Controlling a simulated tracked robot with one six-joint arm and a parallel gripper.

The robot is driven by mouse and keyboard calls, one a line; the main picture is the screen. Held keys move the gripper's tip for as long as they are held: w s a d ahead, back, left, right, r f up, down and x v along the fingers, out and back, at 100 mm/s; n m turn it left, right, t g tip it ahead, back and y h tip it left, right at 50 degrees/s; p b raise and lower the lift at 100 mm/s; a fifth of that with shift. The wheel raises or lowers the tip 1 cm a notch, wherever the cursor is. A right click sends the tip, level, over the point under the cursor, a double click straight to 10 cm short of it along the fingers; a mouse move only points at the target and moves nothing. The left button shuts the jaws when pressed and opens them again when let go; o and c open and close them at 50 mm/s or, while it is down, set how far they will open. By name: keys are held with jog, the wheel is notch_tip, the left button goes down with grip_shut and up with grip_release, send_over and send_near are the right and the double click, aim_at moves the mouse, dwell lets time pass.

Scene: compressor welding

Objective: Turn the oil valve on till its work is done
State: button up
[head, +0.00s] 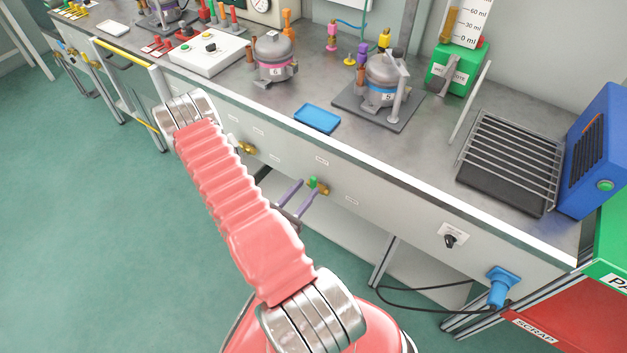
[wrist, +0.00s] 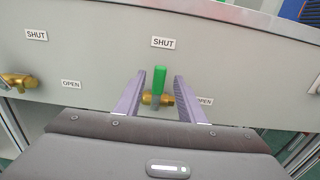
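A brass valve with a green handle (wrist: 159,80) sits on the grey front panel of the bench. The handle points up towards a SHUT label (wrist: 163,43); an OPEN label (wrist: 205,101) is to its lower right, partly covered by a finger. The valve also shows in the head view (head: 313,183). My gripper (wrist: 160,84) is open, with one purple finger on each side of the handle and gaps between. In the head view the gripper (head: 312,189) reaches the panel from below. No label in view tells which valve this is.
Another brass valve (wrist: 17,81) is to the left, with its own SHUT and OPEN labels. A black knob (head: 450,241) and a blue plug (head: 501,286) are on the panel to the right. Compressors (head: 386,82), a blue tray (head: 317,118) and a rack (head: 509,160) stand on the bench above.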

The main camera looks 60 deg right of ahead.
aim_at(312, 182)
jog(key=shift+s+d, duration=0.2)
jog(key=shift+d, duration=1.1)
jog(key=shift+s+d, duration=0.15)
jog(key=shift+d, duration=1.1)
grip_shut()
